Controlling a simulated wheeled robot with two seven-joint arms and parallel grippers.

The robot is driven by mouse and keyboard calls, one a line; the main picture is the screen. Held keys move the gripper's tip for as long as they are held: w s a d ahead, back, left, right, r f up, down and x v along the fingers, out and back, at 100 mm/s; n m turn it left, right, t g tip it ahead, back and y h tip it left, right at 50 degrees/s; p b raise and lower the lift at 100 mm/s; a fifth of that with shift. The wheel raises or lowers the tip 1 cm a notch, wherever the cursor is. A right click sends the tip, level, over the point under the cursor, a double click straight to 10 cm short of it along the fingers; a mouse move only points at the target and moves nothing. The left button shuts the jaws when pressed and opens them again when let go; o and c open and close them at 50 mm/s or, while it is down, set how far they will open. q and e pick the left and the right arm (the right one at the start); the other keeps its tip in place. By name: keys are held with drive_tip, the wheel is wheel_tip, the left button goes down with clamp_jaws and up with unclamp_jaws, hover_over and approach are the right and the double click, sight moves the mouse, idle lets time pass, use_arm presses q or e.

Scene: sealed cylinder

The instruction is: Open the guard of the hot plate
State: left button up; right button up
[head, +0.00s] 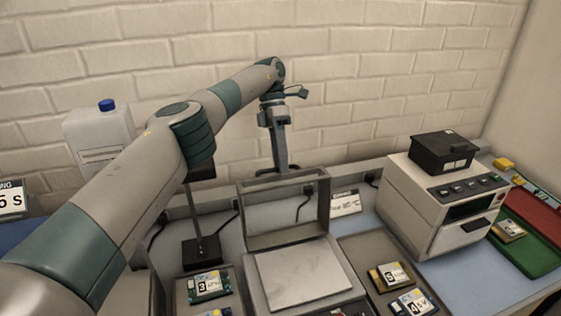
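The hot plate (305,275) is at the front middle of the bench, with a bare pale square top. Its guard (324,207), a grey rectangular frame, stands upright along the rear edge of the plate, and the wall side shows through it. My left arm comes in from the left and reaches over the bench toward the wall. My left gripper (281,160) points down at the top edge of the guard, near its middle. Its fingers look close together, but I cannot tell whether they touch or hold the guard. My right gripper is not in view.
A white instrument (410,210) with a black box (443,152) on top stands to the right. Trays with labelled boards flank the plate. A white jug (100,140) with a blue cap and a dark stand (202,252) are on the left. The brick wall is close behind.

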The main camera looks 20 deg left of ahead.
use_arm(q)
drive_tip(key=shift+r, duration=0.35)
drive_tip(key=shift+w+r+b, duration=0.1)
drive_tip(key=shift+r+b, duration=0.4)
drive_tip(key=shift+b, duration=0.05)
drive_tip(key=shift+r, duration=0.9)
drive_tip(key=s+d+r+b, duration=0.2)
drive_tip(key=d+r, duration=0.5)
drive_tip(key=d, duration=0.4)
drive_tip(key=shift+s+d+r+b, duration=0.15)
drive_tip(key=shift+s+r+b, duration=0.2)
drive_tip(key=shift+s, duration=0.25)
